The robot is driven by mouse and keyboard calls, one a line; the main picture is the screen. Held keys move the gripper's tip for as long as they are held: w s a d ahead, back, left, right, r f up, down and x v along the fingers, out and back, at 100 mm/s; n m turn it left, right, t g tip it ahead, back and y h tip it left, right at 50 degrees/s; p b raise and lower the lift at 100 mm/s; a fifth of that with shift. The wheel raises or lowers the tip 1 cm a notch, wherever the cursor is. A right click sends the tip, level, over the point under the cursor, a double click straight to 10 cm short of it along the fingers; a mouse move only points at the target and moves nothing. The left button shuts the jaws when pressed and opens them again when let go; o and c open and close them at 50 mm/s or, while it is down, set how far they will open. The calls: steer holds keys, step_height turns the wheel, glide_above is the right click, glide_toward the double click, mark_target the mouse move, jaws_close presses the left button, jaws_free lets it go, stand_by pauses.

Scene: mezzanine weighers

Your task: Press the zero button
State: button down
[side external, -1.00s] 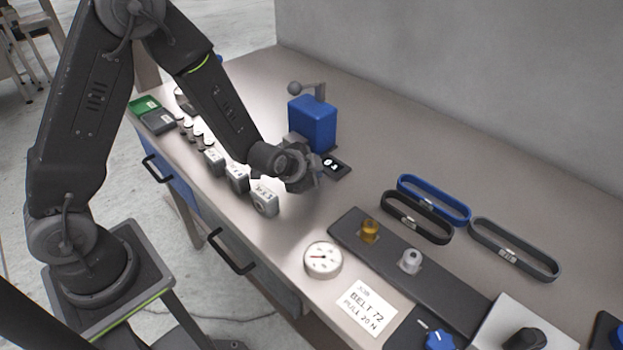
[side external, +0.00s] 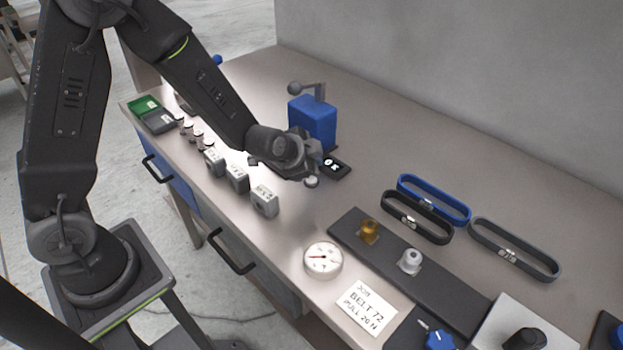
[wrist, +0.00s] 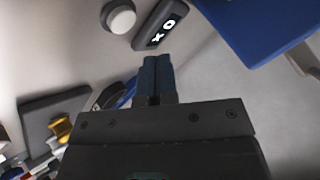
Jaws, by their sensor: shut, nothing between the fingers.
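A pale round button (side external: 311,181) sits on the bench beside a small black plate with white marks (side external: 337,167). The wrist view shows the button (wrist: 121,18) at the top left, with the black plate (wrist: 160,26) next to it. I cannot tell which of them the task calls the zero button. My gripper (side external: 305,168) is low, just left of the plate and close to the button. In the wrist view its two dark blue fingers (wrist: 156,62) are together and empty, apart from both things in the picture. Their height above the bench is unclear.
A blue box with a lever (side external: 312,122) stands behind my gripper. Several grey weights (side external: 265,201) lie to its left. A dial gauge (side external: 323,258), a dark rail (side external: 385,250) and belts (side external: 432,200) are to the right. The bench between plate and belts is clear.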

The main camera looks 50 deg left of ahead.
mark_target(312, 182)
steer(key=shift+r, duration=1.45)
steer(key=shift+r, duration=0.1)
steer(key=s+d+r+n+g+h, duration=0.1)
steer(key=s+r+n+g+h, duration=0.15)
steer(key=s+r, duration=0.9)
steer(key=s+a+r+n, duration=0.1)
steer(key=s+r+n, duration=0.1)
steer(key=s, duration=0.4)
steer(key=s+a+r+n+g+y, duration=0.1)
steer(key=s+r+n, duration=0.1)
steer(key=s, duration=0.5)
steer(key=shift+s+n, duration=0.25)
steer(key=shift+n, duration=0.4)
